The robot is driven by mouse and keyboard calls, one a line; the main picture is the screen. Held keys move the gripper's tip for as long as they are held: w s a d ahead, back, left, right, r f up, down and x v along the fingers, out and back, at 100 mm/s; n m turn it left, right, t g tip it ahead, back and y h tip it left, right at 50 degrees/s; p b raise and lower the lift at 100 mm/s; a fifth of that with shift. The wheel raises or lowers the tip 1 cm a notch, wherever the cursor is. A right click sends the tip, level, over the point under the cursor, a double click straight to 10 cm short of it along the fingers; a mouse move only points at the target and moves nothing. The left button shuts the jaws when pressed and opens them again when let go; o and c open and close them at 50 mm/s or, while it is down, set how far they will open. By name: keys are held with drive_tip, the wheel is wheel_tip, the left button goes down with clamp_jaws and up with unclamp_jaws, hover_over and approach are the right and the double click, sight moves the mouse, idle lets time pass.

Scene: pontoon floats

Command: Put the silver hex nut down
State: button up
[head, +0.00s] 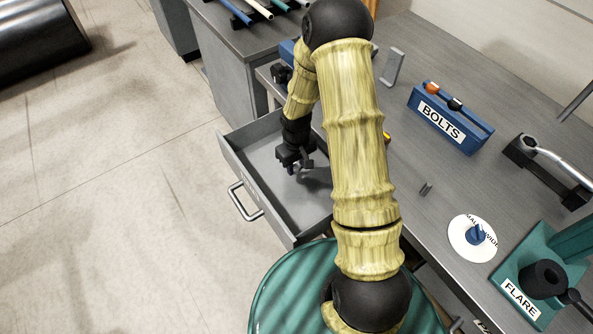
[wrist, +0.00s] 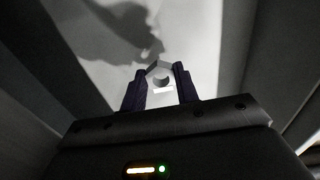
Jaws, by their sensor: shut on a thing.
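The silver hex nut (wrist: 158,68) shows in the wrist view, held between the two dark fingers of my gripper (wrist: 160,84). Its hole faces the camera. In the head view my gripper (head: 293,168) is inside the open grey drawer (head: 232,168), pointing down over the drawer's floor. The nut is too small to make out clearly in the head view. In the wrist view the pale drawer floor lies beyond the nut, with a shadow on it. I cannot tell whether the nut touches the floor.
The drawer walls stand close around my gripper. On the bench to the right are a blue BOLTS holder (head: 450,125), a round white dial (head: 461,240), a green FLARE fixture (head: 517,292) and a black clamp-like tool (head: 540,165). A small grey piece (head: 426,188) lies on the bench.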

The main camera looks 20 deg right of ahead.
sight(296, 177)
drive_tip(key=shift+f, duration=1.75)
drive_tip(key=shift+f, duration=0.1)
drive_tip(key=shift+f, duration=0.1)
drive_tip(key=o, duration=1)
drive_tip(key=shift+r, duration=6.2)
